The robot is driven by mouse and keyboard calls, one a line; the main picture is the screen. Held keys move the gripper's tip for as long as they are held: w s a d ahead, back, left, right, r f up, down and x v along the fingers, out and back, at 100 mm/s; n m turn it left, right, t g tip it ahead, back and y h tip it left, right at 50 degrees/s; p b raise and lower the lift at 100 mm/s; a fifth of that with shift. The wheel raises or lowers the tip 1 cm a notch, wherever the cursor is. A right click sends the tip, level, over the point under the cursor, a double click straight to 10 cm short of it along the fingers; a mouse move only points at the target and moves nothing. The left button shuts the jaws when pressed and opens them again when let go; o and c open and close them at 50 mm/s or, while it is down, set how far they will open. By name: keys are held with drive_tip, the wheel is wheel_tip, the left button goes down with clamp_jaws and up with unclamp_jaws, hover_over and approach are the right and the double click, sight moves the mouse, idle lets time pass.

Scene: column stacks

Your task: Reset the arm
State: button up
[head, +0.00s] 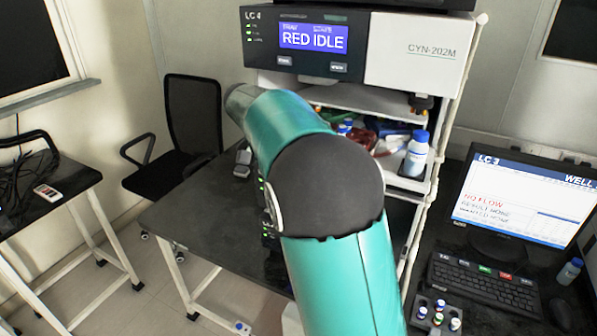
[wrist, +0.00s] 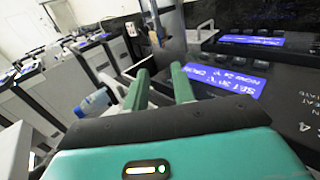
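My teal arm with its dark joint fills the middle of the head view, bent and reaching away toward the instrument stack. My gripper is hidden behind the arm there. In the wrist view my gripper (wrist: 160,72) shows two green fingers standing apart, with nothing seen held between them. The fingers point toward dark instruments with blue displays (wrist: 225,78).
The instrument reading RED IDLE (head: 313,38) tops a white rack. A blue-capped bottle (head: 415,155) stands on a rack shelf. A monitor (head: 520,205), keyboard (head: 485,280) and vial rack (head: 436,316) are at right. A chair (head: 190,120) and side table (head: 70,200) are at left.

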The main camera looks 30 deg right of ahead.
drive_tip(key=shift+s, duration=0.1)
drive_tip(key=s+a+f+n+t+y, duration=0.2)
drive_tip(key=s+a+n+t, duration=0.3)
drive_tip(key=s, duration=0.4)
drive_tip(key=s+a+f+n+t+y, duration=0.2)
drive_tip(key=s+a+n+t+y, duration=0.1)
drive_tip(key=s+a+n+t, duration=0.2)
drive_tip(key=s+a+t, duration=0.2)
drive_tip(key=s, duration=0.2)
drive_tip(key=shift+s+a+f+t+y, duration=0.15)
drive_tip(key=shift+s+f+t+y, duration=0.15)
drive_tip(key=shift+s+f+t, duration=0.1)
idle(0.4)
